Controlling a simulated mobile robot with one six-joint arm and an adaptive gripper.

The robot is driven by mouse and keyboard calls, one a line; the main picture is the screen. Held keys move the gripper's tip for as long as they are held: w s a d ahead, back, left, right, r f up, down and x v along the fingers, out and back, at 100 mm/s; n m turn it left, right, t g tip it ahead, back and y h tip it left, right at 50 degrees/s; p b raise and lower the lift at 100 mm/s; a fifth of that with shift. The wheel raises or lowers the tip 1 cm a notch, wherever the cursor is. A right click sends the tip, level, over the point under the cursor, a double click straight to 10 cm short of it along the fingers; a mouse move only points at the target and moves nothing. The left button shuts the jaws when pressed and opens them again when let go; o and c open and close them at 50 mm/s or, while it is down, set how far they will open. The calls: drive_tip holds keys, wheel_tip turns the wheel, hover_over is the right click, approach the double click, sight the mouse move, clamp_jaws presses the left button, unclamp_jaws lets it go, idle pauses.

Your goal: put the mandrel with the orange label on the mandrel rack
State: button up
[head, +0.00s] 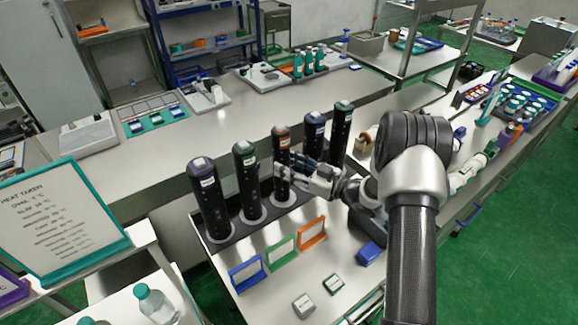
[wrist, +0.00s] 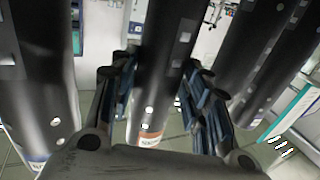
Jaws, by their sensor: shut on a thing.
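The mandrel with the orange label (head: 282,150) is a black cylinder with an orange-red top band, standing upright in a row of similar mandrels on a long dark base (head: 222,243). Its foot is at a pale ring in that base; whether it is fully seated is hard to tell. My gripper (head: 297,166) reaches in from the right and is shut on this mandrel's upper body. In the wrist view the fingers lie on both sides of the mandrel (wrist: 160,70), with its orange label low in the picture. I cannot tell whether the dark base is the mandrel rack.
Mandrels with purple (head: 205,190) and green (head: 246,175) tops stand left of it, blue (head: 314,128) and teal (head: 342,125) ones to the right, close by. Blue (head: 247,273), green (head: 281,255) and orange (head: 311,233) frames stand in front. A counter (head: 250,113) runs behind.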

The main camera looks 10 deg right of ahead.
drive_tip(key=shift+f, duration=0.2)
drive_tip(key=o, duration=1.3)
drive_tip(key=shift+r, duration=0.2)
drive_tip(key=shift+s+d, duration=0.2)
drive_tip(key=shift+d, duration=0.1)
drive_tip(key=p+v, duration=0.1)
drive_tip(key=v, duration=0.6)
drive_tip(key=shift+a, duration=0.1)
